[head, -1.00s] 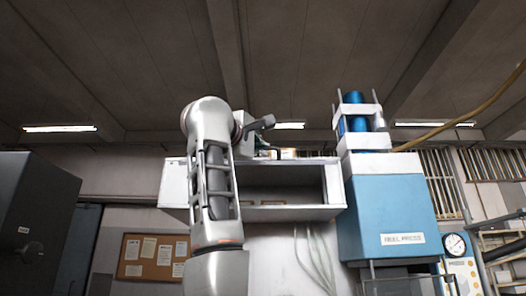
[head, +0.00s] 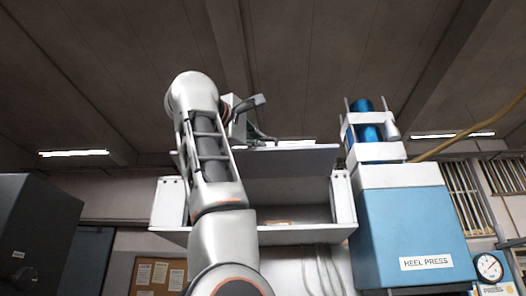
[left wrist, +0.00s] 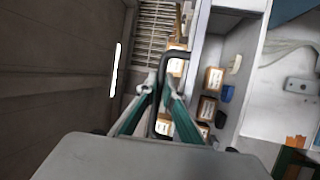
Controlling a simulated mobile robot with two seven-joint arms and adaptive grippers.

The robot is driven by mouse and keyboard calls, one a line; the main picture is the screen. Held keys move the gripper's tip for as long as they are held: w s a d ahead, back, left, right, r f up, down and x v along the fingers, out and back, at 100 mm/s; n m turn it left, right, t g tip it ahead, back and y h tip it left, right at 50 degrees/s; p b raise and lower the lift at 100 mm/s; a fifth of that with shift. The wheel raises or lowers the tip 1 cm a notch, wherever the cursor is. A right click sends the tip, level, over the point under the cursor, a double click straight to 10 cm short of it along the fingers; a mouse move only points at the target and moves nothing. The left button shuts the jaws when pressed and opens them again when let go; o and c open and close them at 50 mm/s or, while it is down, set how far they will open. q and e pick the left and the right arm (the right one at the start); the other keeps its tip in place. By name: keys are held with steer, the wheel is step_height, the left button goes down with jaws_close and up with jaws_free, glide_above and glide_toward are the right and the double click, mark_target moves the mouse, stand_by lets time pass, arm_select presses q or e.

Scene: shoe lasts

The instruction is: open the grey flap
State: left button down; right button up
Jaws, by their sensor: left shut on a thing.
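The grey flap (head: 292,160) is the wide panel at the top front of the white wall cabinet (head: 343,198). It stands raised and tilted, and the cabinet front below it is open. My left gripper (head: 263,137) is at the flap's upper edge, partly hidden behind my left arm. In the left wrist view the green fingers of my left gripper (left wrist: 158,88) are closed on a dark bar handle (left wrist: 178,53). Where the handle joins the flap is hard to make out. My right gripper is in neither view.
Small boxes (left wrist: 213,80) and a blue container (left wrist: 227,93) stand inside the cabinet. A blue heel press (head: 415,225) stands close on the right. A dark grey cabinet (head: 35,230) is at far left, and a notice board (head: 158,275) hangs below.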

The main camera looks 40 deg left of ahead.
arm_select(q)
steer(key=shift+r, duration=0.25)
steer(key=c, duration=2.4)
jaws_free()
steer(key=shift+s, duration=0.1)
steer(key=shift+c, duration=0.2)
